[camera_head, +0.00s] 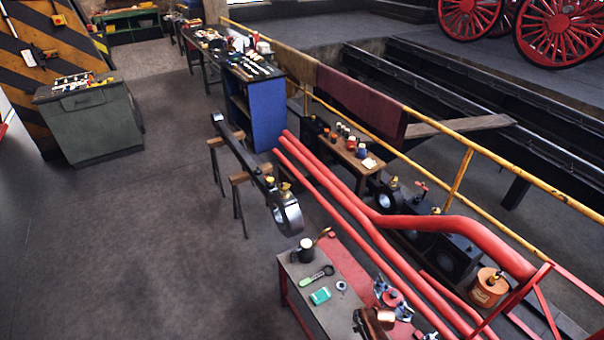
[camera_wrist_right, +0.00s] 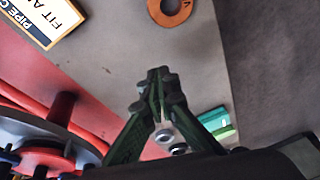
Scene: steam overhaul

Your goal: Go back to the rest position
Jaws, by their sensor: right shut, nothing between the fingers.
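My right gripper (camera_wrist_right: 160,80) shows in the right wrist view. Its dark green fingers meet at the tips, and it is shut with nothing between them. It points over a bench top (camera_wrist_right: 200,40) that is part grey, part red. The height of the tips above the bench is hard to tell. In the head view I cannot pick out the right gripper's fingers clearly. My left gripper is not in view.
A copper ring (camera_wrist_right: 170,10) lies near a sign (camera_wrist_right: 45,18).

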